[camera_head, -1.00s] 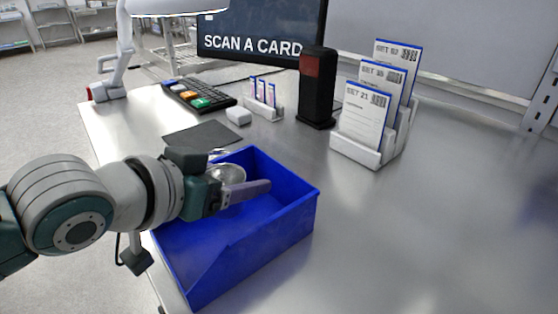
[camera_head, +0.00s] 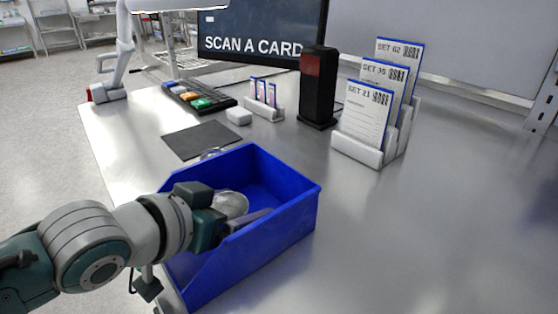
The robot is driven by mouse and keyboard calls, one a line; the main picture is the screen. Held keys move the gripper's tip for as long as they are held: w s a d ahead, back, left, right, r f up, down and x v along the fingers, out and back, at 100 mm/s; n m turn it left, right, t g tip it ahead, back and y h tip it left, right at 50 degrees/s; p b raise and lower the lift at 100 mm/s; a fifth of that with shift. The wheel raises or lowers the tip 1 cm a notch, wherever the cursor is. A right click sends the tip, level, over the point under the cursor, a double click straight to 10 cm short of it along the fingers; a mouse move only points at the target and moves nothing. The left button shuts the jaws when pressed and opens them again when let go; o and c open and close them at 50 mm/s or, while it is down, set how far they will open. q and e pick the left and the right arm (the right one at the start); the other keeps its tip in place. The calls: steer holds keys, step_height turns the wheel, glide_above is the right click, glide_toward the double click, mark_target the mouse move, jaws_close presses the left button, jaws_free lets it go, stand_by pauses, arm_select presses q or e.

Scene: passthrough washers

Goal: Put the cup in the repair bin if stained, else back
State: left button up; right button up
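A silvery metal cup (camera_head: 231,204) is at my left gripper (camera_head: 243,218), over the near left part of the blue bin (camera_head: 255,243). One purple-grey finger shows along the near side of the cup; the other finger is hidden behind it. The cup has moved together with the gripper, so it looks held. The gripper and cup are low, around the height of the bin's rim. I cannot make out whether the cup is stained. My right gripper is not in view.
A dark mat (camera_head: 202,140) lies behind the bin, with a small shiny item (camera_head: 210,154) at the bin's back edge. A card rack (camera_head: 358,149), black scanner post (camera_head: 318,90), keypad (camera_head: 197,97) and screen (camera_head: 262,30) stand farther back. The table's right side is clear.

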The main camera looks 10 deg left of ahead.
arm_select(q)
steer(key=shift+r, duration=0.25)
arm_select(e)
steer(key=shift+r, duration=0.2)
arm_select(q)
steer(key=shift+s+a+r+p, duration=0.1)
steer(key=shift+s+r+p, duration=0.05)
steer(key=shift+s+p, duration=0.15)
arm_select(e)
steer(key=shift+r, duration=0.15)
arm_select(q)
steer(key=p+v, duration=0.3)
steer(key=v, duration=0.8)
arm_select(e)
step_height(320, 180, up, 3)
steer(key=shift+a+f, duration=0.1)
arm_select(q)
steer(key=shift+s+a, duration=0.1)
steer(key=shift+s, duration=0.05)
steer(key=shift+a, duration=0.1)
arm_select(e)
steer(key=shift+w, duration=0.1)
